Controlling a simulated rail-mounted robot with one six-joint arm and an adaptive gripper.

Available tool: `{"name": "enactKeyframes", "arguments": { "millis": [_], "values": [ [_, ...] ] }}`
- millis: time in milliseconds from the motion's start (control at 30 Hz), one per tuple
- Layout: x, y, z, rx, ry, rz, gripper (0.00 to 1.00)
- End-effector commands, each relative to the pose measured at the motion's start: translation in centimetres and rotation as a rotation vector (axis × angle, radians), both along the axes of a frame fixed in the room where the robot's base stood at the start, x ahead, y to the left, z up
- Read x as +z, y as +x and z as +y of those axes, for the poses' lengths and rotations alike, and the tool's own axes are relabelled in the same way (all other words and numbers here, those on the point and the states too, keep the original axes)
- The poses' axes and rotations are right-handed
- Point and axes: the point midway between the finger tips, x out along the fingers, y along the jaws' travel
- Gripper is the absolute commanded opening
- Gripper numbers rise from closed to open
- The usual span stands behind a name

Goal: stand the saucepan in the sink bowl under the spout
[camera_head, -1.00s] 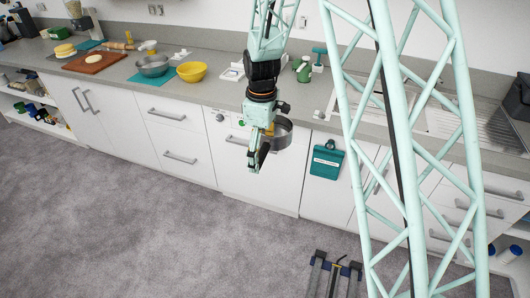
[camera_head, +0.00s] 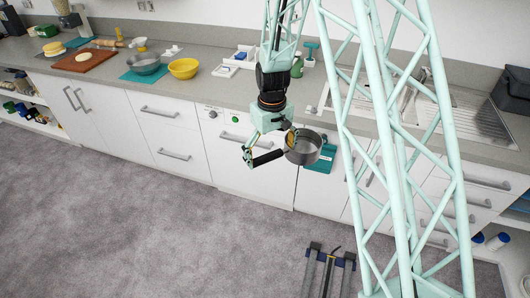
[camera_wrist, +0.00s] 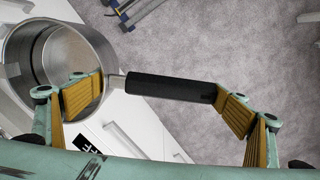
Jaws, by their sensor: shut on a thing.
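The steel saucepan (camera_head: 304,149) hangs in the air in front of the white cabinets, its open top facing roughly up. Its black handle (camera_head: 267,157) points left. My gripper (camera_head: 270,150) is shut on the saucepan with its jaws wide apart. In the wrist view, the handle (camera_wrist: 170,87) lies lengthwise between the yellow pads; one pad overlaps the pan (camera_wrist: 30,60), the other is at the handle's end. Exact contact is unclear. The steel sink unit (camera_head: 482,124) is in the counter to the right. Its bowl and tap are partly hidden behind my lattice column.
The counter edge and cabinet fronts stand just behind the pan. A yellow bowl (camera_head: 184,69) and a grey bowl (camera_head: 143,64) stand on the counter at left.

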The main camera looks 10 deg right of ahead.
Motion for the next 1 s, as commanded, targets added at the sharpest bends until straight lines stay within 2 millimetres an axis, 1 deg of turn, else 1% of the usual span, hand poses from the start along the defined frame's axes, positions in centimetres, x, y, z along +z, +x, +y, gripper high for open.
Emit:
{"name": "enactKeyframes", "arguments": {
  "millis": [33,200,400,1000],
  "values": [
    [-0.2,-0.1,-0.4,-0.044,-0.001,0.002,0.72],
    [-0.9,-0.2,-1.3,-0.181,0.000,0.000,0.72],
    [-1.4,-0.3,-1.9,-0.266,0.000,0.000,0.72],
    [-1.5,-0.3,-2.0,-0.281,0.000,0.000,0.72]
  ]
}}
